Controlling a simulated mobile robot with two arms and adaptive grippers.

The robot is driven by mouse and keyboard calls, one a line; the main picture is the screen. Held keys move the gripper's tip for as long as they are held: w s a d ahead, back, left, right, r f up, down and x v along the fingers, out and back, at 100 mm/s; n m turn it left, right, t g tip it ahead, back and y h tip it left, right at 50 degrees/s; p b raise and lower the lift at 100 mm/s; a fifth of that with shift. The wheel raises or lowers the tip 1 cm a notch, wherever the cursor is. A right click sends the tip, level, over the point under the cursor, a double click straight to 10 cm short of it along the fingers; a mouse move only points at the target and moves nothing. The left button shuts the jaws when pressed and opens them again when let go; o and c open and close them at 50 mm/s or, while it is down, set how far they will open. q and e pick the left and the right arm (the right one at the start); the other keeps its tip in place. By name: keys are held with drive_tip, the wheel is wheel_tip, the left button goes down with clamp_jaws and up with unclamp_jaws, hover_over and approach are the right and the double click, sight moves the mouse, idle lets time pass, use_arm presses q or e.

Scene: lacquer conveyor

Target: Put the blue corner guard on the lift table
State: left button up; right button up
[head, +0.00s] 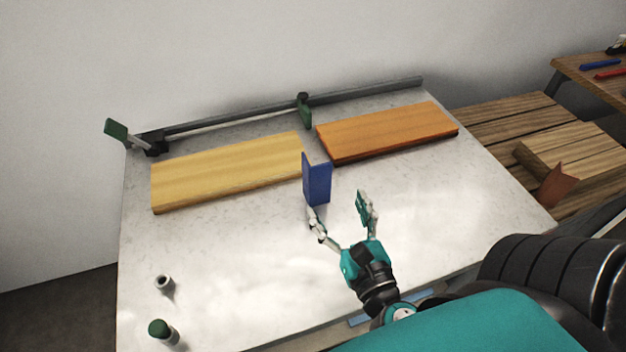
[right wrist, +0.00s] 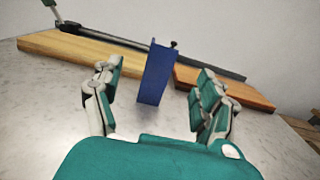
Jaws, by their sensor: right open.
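The blue corner guard (head: 317,183) stands upright on the pale table (head: 220,245), in front of the gap between two boards. My right gripper (head: 338,205) is open just in front of it, its fingers spread. I cannot tell for sure which surface is the lift table. My left gripper is not in view.
A yellow board (head: 225,172) and an orange board (head: 388,131) lie behind the guard, before a metal rail (head: 365,94) with green clamps. Two small posts stand at the front left. Wooden planks and a brown corner piece (head: 557,184) are at the right. The table's left middle is clear.

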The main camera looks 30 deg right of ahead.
sight(322, 168)
drive_tip(key=p+x, duration=0.3)
drive_tip(key=x, duration=0.3)
drive_tip(key=shift+d+r, duration=0.15)
drive_tip(key=shift+r, duration=0.05)
drive_tip(key=shift+w+d+f+p, duration=0.1)
drive_tip(key=shift+w+p, duration=0.35)
drive_tip(key=shift+w, duration=0.05)
drive_tip(key=shift+w+d, duration=0.1)
drive_tip(key=shift+w, duration=0.2)
drive_tip(key=p+x, duration=0.2)
drive_tip(key=x, duration=0.1)
drive_tip(key=shift+w+d, duration=0.25)
drive_tip(key=shift+d, duration=0.05)
drive_tip(key=shift+w+d, duration=0.1)
drive_tip(key=shift+w, duration=0.35)
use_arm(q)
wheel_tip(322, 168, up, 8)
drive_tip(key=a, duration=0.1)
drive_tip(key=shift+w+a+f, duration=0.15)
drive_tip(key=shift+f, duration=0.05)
use_arm(e)
drive_tip(key=shift+s, duration=0.1)
drive_tip(key=shift+c, duration=1)
drive_tip(key=c, duration=1.3)
clamp_jaws()
